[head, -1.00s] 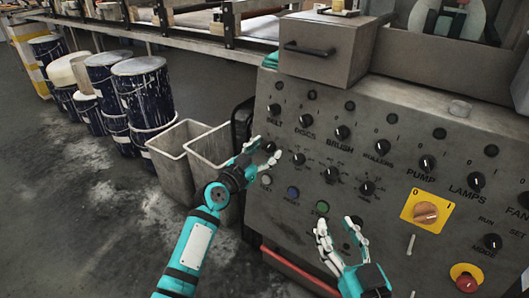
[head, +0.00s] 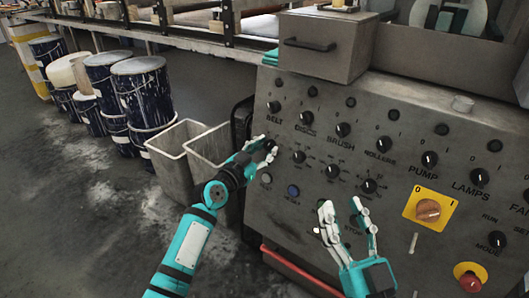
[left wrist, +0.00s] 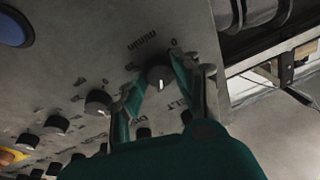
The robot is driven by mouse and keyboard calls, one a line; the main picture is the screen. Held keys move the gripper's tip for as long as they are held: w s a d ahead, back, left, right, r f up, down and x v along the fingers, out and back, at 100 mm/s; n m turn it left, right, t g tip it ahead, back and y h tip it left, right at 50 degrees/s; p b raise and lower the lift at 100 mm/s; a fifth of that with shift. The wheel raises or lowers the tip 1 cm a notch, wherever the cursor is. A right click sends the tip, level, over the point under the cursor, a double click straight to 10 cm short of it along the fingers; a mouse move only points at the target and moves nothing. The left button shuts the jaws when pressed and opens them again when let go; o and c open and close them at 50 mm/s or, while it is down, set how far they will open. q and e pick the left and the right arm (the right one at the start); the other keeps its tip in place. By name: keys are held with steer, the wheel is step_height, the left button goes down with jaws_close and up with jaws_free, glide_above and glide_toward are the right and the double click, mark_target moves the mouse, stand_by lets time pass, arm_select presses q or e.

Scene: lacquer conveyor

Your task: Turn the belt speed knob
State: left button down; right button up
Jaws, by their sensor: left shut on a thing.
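The belt speed knob (left wrist: 158,76) is a round dark knob with a white pointer line, between my left gripper's fingertips in the left wrist view. In the head view it is mostly hidden by the fingers, below the BELT label (head: 274,120) at the panel's left end. My left gripper (head: 266,149) is shut on it; the two fingers (left wrist: 155,88) lie on either side of it in the left wrist view. My right gripper (head: 344,212) is open and empty, fingers pointing up, in front of the panel's lower part.
The grey control panel (head: 400,150) carries rows of other knobs, a yellow-backed rotary switch (head: 428,209) and a red stop button (head: 470,277). Grey bins (head: 172,155) stand left of the panel. Dark paint-stained drums (head: 140,95) stand farther left. A drawer box (head: 325,45) sits on top.

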steer(key=shift+s+r+t, duration=0.15)
steer(key=shift+r+t, duration=0.15)
steer(key=shift+r, duration=0.05)
arm_select(q)
steer(key=c, duration=1)
jaws_free()
steer(key=shift+o, duration=0.2)
steer(key=v, duration=1.2)
steer(key=shift+s, duration=0.15)
